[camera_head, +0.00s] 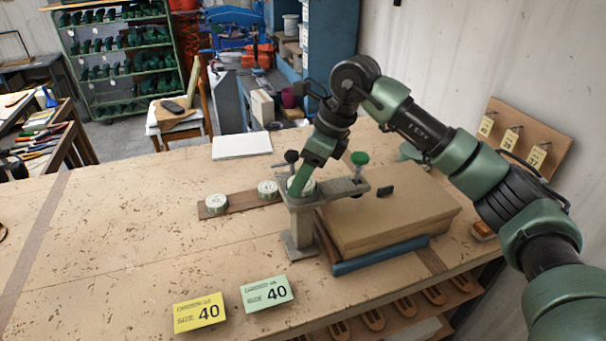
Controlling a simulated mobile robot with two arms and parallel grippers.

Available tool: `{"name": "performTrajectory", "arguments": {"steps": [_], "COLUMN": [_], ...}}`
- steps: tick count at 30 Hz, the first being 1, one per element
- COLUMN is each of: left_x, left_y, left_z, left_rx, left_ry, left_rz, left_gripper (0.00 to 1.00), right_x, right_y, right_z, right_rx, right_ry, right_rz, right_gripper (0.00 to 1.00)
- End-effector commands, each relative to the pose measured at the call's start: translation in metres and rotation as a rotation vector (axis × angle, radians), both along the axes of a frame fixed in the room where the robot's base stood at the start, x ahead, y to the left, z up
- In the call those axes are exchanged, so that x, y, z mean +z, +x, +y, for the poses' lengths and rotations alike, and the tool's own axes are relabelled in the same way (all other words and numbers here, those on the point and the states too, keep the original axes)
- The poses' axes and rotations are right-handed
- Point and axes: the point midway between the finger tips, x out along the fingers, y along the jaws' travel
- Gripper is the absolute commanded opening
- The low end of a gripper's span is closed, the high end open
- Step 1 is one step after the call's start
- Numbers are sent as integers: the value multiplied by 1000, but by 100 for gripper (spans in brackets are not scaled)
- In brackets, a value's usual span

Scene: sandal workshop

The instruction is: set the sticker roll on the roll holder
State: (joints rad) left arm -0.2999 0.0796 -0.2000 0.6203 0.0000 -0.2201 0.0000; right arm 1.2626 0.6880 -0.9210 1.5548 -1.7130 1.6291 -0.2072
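Three pale sticker rolls with green edges show in the head view. One roll (217,203) and a second roll (268,188) lie flat on a dark wooden strip (240,201). A third roll (308,188) is at the fingertips of my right gripper (299,188), partly covered by them, over the top of a grey metal stand (299,227). This stand appears to be the roll holder. I cannot tell whether the third roll touches the stand or whether the fingers are closed on it. My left gripper is out of view.
A brown box-like block (390,215) with a blue bar (380,256) along its front is right of the stand. A yellow size card (199,312) and a green one (267,293) lie in front. A white sheet (241,146) lies behind. The left tabletop is clear.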

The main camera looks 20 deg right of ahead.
Motion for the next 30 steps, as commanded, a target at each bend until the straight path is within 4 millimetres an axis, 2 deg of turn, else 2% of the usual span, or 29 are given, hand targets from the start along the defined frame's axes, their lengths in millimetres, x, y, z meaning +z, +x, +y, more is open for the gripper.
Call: {"name": "performTrajectory", "arguments": {"steps": [14,30], "left_x": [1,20], "left_y": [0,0], "left_z": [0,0], "left_rx": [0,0], "left_ry": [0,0], "left_rz": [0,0], "left_gripper": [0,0], "right_x": [2,38], "right_y": [2,-6], "right_z": [-2,-14], "right_rx": [-5,-3], "right_ry": [-2,-1], "right_rz": [-4,-3], "right_gripper": [60,60]}}
